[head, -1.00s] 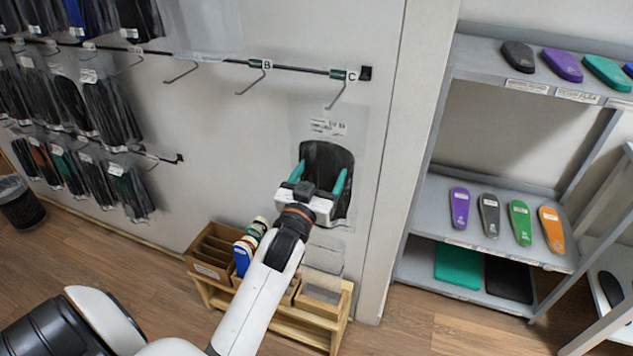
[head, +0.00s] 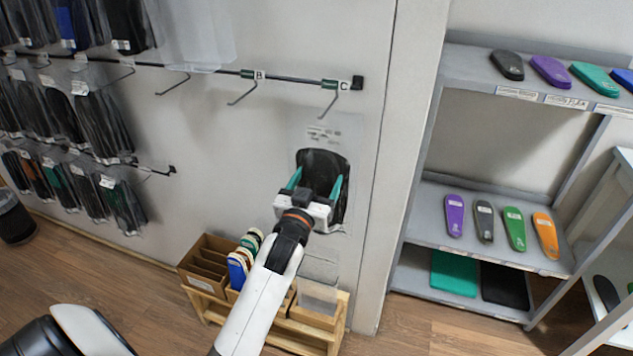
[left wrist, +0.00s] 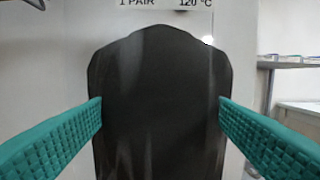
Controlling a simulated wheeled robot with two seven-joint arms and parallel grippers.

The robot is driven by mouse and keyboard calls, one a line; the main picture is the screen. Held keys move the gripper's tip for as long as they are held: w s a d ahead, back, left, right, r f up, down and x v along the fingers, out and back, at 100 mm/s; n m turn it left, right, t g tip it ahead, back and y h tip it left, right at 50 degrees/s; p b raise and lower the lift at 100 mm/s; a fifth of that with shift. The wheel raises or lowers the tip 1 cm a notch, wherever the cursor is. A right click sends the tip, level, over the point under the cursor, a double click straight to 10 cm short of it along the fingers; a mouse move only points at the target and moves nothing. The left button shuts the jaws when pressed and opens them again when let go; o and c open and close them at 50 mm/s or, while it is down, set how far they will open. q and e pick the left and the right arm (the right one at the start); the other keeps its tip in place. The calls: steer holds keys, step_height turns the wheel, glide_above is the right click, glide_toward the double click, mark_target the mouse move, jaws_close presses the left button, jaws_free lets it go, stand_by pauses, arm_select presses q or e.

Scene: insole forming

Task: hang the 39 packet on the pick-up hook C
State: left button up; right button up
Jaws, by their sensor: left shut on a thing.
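My left gripper (head: 316,190) is shut on a clear packet (head: 324,133) with a dark insole pair inside. The packet hangs upright between the green fingers, below the hook marked C (head: 331,103). Its top edge is apart from the hook in the head view. In the left wrist view the dark insole (left wrist: 158,95) fills the space between the fingers (left wrist: 160,125), under a white label reading "1 PAIR" and "120 °C" (left wrist: 165,3). The size number cannot be read. My right gripper is not in view.
Hook B (head: 243,95) is empty, left of C on the same rail. Several packets (head: 105,120) hang at the left. A wooden stand with boxes (head: 215,265) is below. A grey shelf (head: 425,215) with coloured insoles stands at the right, past a wall edge.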

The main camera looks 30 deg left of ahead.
arm_select(q)
steer(key=o, duration=1.2)
steer(key=shift+o, duration=0.2)
